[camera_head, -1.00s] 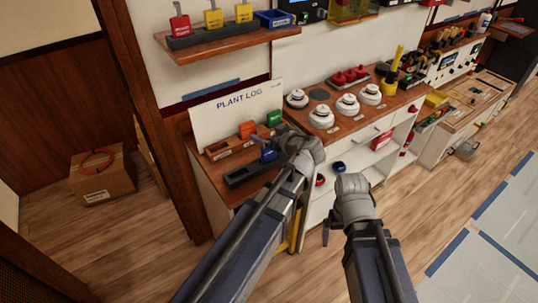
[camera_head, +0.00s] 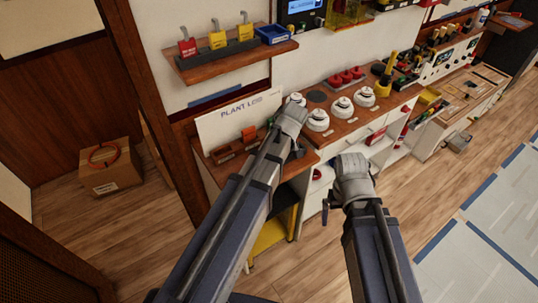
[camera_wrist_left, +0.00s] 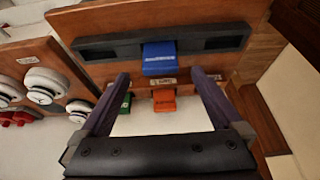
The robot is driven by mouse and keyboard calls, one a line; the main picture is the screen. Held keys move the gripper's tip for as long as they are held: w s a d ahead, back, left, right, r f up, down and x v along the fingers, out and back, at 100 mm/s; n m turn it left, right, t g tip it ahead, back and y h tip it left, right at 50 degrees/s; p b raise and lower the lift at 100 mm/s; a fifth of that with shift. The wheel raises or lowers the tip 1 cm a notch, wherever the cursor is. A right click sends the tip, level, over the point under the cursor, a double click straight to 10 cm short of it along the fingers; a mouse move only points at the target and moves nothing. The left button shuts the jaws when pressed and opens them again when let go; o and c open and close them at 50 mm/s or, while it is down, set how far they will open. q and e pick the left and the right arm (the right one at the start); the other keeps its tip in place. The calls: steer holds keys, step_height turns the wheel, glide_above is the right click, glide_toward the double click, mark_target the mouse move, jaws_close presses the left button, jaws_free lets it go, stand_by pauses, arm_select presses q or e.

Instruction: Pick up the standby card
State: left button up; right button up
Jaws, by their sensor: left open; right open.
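A blue card (camera_wrist_left: 159,58) stands in a black slotted holder (camera_wrist_left: 100,52) in the left wrist view; its lettering is too small to read. My left gripper (camera_wrist_left: 159,80) is open and empty, its fingertips on either side of the card's lower edge in the picture, apart from it. An orange card (camera_wrist_left: 164,100) and a green card (camera_wrist_left: 124,106) lie beyond, by the white board. In the head view my left arm hides the blue card and most of the holder. The orange card (camera_head: 249,134) sits in a wooden rack (camera_head: 228,152). My right gripper (camera_head: 326,210) is open, low before the drawers.
White round detectors (camera_head: 318,120) and red devices (camera_head: 346,76) stand on the counter to the right. The PLANT LOG board (camera_head: 238,116) rises behind the rack. A cardboard box (camera_head: 110,172) sits on the floor at left.

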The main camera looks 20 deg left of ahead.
arm_select(q)
steer(key=b+x, duration=0.7)
steer(key=x, duration=0.1)
steer(key=shift+w+a+r, duration=0.1)
steer(key=shift+w+a, duration=0.1)
steer(key=shift+r, duration=0.1)
steer(key=shift+c, duration=0.2)
steer(key=c, duration=1.3)
